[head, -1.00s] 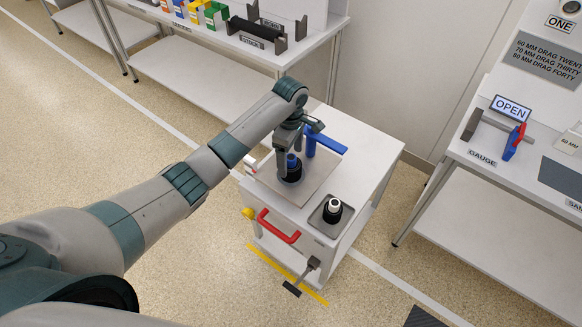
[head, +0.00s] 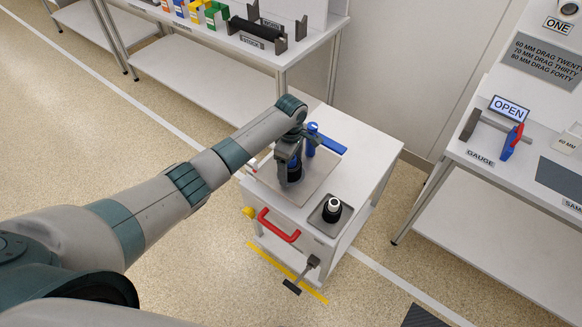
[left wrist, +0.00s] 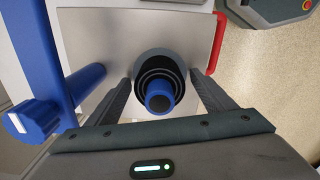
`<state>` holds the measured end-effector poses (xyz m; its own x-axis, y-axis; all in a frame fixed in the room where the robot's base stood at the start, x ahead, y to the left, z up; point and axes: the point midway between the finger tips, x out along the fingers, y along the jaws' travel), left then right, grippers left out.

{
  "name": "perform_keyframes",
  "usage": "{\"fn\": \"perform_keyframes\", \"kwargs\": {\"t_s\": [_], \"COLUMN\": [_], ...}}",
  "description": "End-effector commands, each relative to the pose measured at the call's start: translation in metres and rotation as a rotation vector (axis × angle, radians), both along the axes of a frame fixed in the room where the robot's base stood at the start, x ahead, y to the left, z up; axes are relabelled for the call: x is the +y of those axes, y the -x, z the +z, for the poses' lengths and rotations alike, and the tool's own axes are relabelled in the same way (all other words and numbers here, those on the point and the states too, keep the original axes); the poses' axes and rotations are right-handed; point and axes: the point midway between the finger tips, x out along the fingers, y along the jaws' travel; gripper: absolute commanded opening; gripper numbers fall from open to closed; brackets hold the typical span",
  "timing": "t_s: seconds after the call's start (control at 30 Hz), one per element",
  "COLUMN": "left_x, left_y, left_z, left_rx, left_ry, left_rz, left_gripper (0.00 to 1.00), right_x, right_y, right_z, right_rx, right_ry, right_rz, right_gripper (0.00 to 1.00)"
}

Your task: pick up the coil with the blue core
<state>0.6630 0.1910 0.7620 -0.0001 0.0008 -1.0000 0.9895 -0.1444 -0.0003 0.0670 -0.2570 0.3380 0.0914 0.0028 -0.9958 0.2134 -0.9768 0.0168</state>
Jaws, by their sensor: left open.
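The coil with the blue core (left wrist: 160,97) is a black roll with a blue post in its centre. It stands upright on the grey plate of the white cart. In the head view the coil (head: 293,178) is mostly hidden by my left gripper (head: 290,172). In the left wrist view the open fingers of my left gripper (left wrist: 161,100) are on either side of the coil. I cannot tell whether they touch it. My right gripper is not in view.
A blue post with an arm (head: 326,142) stands close behind the coil. A black coil with a white core (head: 332,208) sits at the cart's front right corner. A red handle (head: 279,226) is on the cart's front. A gauge table (head: 475,158) stands to the right.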

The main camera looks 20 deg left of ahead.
Motion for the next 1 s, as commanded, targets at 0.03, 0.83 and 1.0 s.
{"fn": "perform_keyframes", "kwargs": {"t_s": [0.03, 0.83, 1.0], "left_x": [0.0, 0.0, -0.001], "left_y": [0.0, -0.001, -0.001], "left_z": [0.0, 0.003, 0.012], "left_rx": [0.0, -0.002, -0.003], "left_ry": [0.0, 0.001, 0.001], "left_rz": [0.0, 0.0, -0.001], "left_gripper": [0.76, 0.21, 0.21], "right_x": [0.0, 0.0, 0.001], "right_y": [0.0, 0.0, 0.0], "right_z": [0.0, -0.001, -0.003], "right_rx": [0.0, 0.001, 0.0], "right_ry": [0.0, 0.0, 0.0], "right_rz": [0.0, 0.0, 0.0], "right_gripper": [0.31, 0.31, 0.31]}}
